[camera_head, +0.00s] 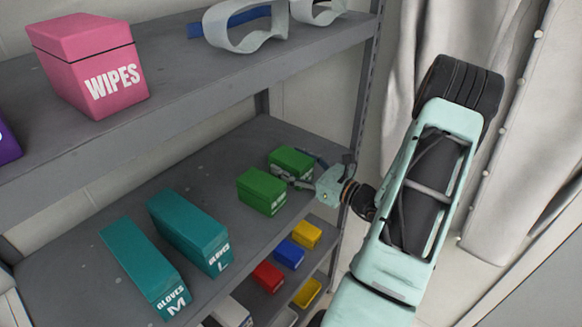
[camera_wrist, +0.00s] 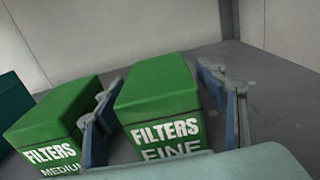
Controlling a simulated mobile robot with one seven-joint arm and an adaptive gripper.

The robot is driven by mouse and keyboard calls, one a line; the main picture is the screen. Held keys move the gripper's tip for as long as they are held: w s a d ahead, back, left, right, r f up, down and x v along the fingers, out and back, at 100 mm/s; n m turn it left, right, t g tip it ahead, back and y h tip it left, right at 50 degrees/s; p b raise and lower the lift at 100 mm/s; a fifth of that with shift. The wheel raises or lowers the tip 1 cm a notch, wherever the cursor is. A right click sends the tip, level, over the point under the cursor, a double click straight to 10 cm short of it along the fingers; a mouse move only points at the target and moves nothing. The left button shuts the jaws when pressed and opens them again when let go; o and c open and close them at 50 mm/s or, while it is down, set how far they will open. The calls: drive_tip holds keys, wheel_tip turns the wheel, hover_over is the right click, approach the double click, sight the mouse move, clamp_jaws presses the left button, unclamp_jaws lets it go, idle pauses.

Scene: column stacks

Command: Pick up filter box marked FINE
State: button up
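The green filter box marked FINE (camera_wrist: 160,108) stands upright on the shelf in the wrist view. My gripper (camera_wrist: 165,110) is open, with one finger on each side of this box. The left finger sits in the gap between it and a second green box marked FILTERS MEDIUM (camera_wrist: 50,125). The right finger is close to the right side of the FINE box; I cannot tell whether it touches. In the head view the FINE box (camera_head: 291,160) is the farther green one, partly hidden by my gripper (camera_head: 302,172). The MEDIUM box (camera_head: 262,188) is nearer.
Teal glove boxes marked M (camera_head: 140,262) and L (camera_head: 188,228) stand left on the same shelf (camera_head: 100,215). The upper shelf (camera_head: 190,90) holds a pink WIPES box (camera_head: 90,60) and goggles (camera_head: 240,30). Small coloured bins (camera_head: 290,254) sit below. Shelf right of the FINE box is clear.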

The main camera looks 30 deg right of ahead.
drive_tip(key=c, duration=1.1)
drive_tip(key=shift+r, duration=0.1)
